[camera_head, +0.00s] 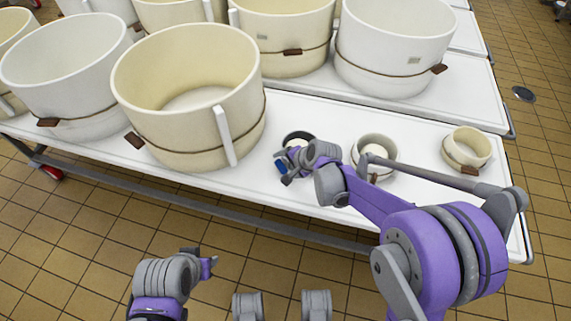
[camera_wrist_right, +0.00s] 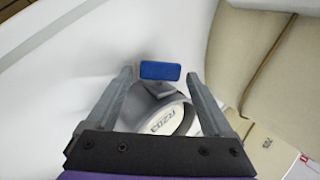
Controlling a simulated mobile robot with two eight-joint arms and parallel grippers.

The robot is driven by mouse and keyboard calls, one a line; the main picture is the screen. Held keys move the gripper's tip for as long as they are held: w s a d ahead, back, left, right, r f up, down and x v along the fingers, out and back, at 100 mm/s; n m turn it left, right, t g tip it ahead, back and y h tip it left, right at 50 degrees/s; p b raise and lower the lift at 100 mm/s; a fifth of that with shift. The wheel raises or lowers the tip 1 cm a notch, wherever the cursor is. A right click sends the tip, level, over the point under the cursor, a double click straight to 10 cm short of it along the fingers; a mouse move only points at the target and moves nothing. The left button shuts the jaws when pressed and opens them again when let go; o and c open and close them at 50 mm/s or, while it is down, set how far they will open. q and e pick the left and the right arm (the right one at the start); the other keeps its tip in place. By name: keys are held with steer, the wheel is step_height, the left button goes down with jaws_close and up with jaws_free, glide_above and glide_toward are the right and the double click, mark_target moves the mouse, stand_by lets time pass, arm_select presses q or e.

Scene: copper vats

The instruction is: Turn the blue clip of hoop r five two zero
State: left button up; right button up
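My right gripper (camera_head: 285,167) is over the white table, at a small dark-rimmed hoop (camera_head: 298,136). In the right wrist view the right gripper (camera_wrist_right: 160,80) is open, its fingers spread wide. A blue clip (camera_wrist_right: 160,70) shows between and just past the fingertips, with a gap on both sides. Below it is a grey and white round piece (camera_wrist_right: 172,118) with a printed code that I cannot read for sure. In the head view the blue clip (camera_head: 281,166) shows at the gripper's tip. My left gripper (camera_head: 203,260) is low, over the floor, away from the table.
A large cream vat (camera_head: 190,90) stands left of the right gripper. More large vats stand behind. The white table (camera_head: 300,205) is clear along its front edge.

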steer(key=shift+o, duration=0.3)
steer(key=p+v, duration=0.3)
steer(key=v, duration=0.7)
steer(key=shift+r, duration=0.35)
steer(key=shift+s+d, duration=0.15)
